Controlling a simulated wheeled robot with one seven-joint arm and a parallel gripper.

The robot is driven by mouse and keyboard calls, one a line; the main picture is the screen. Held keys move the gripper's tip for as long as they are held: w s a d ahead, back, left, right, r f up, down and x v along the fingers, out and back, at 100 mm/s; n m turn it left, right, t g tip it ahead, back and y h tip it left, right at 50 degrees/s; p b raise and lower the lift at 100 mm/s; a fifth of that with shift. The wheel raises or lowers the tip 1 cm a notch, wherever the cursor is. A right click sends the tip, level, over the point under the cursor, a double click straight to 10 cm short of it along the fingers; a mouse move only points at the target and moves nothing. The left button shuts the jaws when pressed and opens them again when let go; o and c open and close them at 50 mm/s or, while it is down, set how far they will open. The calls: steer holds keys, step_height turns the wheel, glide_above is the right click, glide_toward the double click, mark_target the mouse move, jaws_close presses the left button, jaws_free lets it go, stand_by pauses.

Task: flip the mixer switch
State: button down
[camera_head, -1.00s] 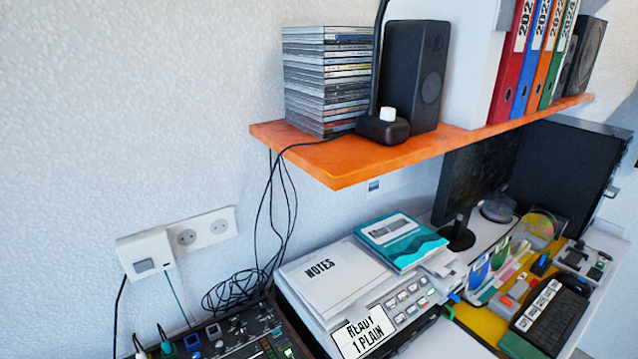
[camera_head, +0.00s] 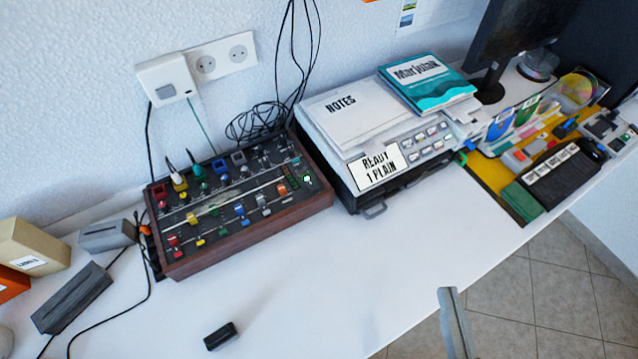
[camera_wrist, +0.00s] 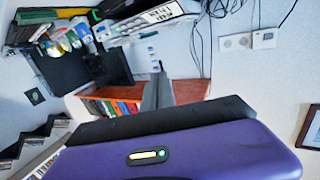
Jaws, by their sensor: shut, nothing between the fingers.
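The mixer (camera_head: 222,203) stands on the desk at left centre in the head view. It has a dark panel with coloured knobs and faders and brown sides. A small green light (camera_head: 307,179) glows at its right end; I cannot tell for sure which small part is the switch. My gripper (camera_wrist: 158,80) shows in the wrist view as grey fingers held together, empty, in front of the wall shelf and apart from the mixer. The mixer cannot be made out in the wrist view.
A printer (camera_head: 405,150) stands right of the mixer with notes and a book on top. Cables hang behind it. A black block (camera_head: 220,336) lies near the front edge. Bare desk (camera_head: 330,265) lies before the mixer. An orange shelf (camera_wrist: 190,90) with binders shows in the wrist view.

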steer(key=w+a+n+y, duration=0.1)
steer(key=w+a, duration=0.2)
steer(key=w, duration=0.3)
steer(key=w+a+y, duration=0.1)
steer(key=w+a, duration=0.2)
steer(key=w, duration=0.3)
steer(key=n+g+y+p, duration=0.1)
steer(key=n+g+y, duration=0.3)
steer(key=n+g, duration=0.15)
glide_above(318, 196)
steer(key=shift+m+g, duration=0.35)
steer(key=shift+g, duration=0.1)
steer(key=f, duration=0.9)
steer(key=shift+w+a+f, duration=0.2)
steer(key=shift+w+f, duration=0.1)
steer(key=shift+f, duration=0.1)
steer(key=shift+s+d+f, duration=0.1)
steer(key=shift+s+f, duration=0.05)
steer(key=shift+f, duration=0.5)
steer(key=shift+s+d+f, duration=0.1)
steer(key=shift+s+f, duration=0.05)
steer(key=shift+f, duration=1.05)
